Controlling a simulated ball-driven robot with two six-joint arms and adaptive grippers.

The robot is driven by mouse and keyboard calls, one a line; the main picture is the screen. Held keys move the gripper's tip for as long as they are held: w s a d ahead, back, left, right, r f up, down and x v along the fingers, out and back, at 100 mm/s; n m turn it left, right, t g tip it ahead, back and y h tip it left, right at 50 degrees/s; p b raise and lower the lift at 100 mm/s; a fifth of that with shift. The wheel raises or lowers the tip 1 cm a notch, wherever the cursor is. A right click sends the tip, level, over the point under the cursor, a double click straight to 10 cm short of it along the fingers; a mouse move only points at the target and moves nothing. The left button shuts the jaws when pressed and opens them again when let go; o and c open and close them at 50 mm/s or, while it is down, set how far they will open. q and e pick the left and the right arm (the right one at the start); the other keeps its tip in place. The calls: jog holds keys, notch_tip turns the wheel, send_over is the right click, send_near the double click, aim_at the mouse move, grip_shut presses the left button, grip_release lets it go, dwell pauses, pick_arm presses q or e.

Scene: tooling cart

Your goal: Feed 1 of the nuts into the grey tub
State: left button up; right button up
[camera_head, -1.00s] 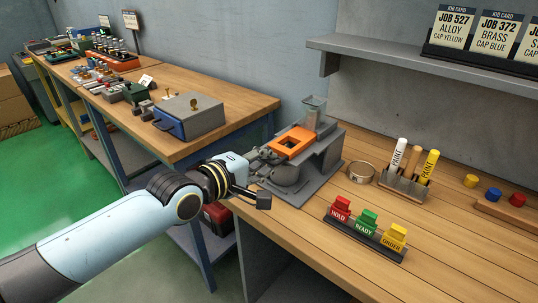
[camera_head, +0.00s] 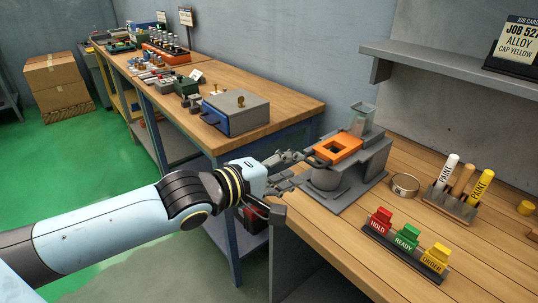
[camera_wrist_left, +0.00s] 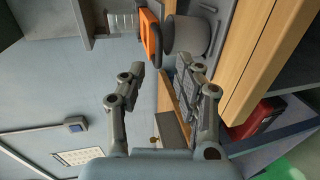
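A grey fixture (camera_head: 362,168) stands on the near wooden bench, with an orange square-holed piece (camera_head: 350,146) on top. A round grey tub (camera_head: 326,179) sits at its front left; it also shows in the left wrist view (camera_wrist_left: 187,36). My left gripper (camera_head: 303,166) is beside the fixture's left side, close to the tub. In the left wrist view its fingers (camera_wrist_left: 160,72) are spread with nothing between them. I cannot make out any nut, and the tub's inside is not clear. My right gripper is out of view.
A metal ring (camera_head: 404,185), paint markers (camera_head: 448,172) and a sign block (camera_head: 405,240) are to the right. A grey box (camera_head: 236,110) sits on the far bench (camera_head: 290,100).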

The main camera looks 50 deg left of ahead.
pick_arm(q)
jog(key=v, duration=0.6)
jog(key=shift+s+r, duration=0.15)
dwell(0.8)
